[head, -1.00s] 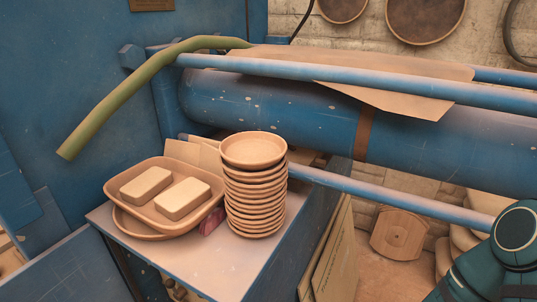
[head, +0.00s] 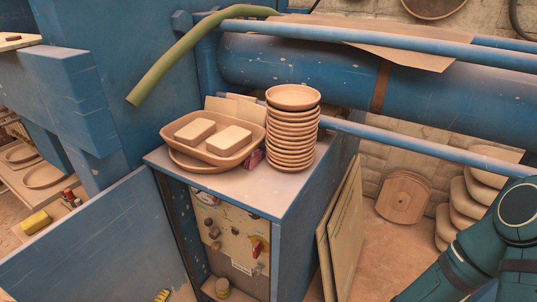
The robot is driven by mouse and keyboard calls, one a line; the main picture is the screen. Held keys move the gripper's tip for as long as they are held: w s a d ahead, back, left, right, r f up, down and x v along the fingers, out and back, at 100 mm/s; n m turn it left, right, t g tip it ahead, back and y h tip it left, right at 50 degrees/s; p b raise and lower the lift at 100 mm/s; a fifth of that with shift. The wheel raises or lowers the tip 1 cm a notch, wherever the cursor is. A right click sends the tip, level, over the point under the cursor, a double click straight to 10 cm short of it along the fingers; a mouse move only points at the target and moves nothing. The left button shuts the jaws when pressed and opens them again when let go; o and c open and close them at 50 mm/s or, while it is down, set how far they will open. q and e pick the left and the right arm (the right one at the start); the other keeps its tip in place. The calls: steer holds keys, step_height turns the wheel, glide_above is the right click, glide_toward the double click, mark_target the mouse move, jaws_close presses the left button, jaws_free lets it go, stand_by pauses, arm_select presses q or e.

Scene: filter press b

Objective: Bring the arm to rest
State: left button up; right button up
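Part of my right arm shows at the lower right of the head view, in dark teal links. Its gripper is out of the picture. My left arm and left gripper do not show at all. The visible arm part is to the right of the blue cabinet (head: 305,205) and apart from the things on top of it. On the cabinet top stand a stack of round clay dishes (head: 292,130) and a clay tray (head: 178,150) with two pale blocks, one on the left (head: 194,131) and one on the right (head: 229,140).
A blue cylinder (head: 300,65) and a blue rail (head: 430,149) run to the right behind the cabinet. A green hose (head: 170,62) hangs at the upper left. Boards (head: 343,235) lean on the cabinet's right side. A shelf with a yellow thing (head: 36,222) is at left.

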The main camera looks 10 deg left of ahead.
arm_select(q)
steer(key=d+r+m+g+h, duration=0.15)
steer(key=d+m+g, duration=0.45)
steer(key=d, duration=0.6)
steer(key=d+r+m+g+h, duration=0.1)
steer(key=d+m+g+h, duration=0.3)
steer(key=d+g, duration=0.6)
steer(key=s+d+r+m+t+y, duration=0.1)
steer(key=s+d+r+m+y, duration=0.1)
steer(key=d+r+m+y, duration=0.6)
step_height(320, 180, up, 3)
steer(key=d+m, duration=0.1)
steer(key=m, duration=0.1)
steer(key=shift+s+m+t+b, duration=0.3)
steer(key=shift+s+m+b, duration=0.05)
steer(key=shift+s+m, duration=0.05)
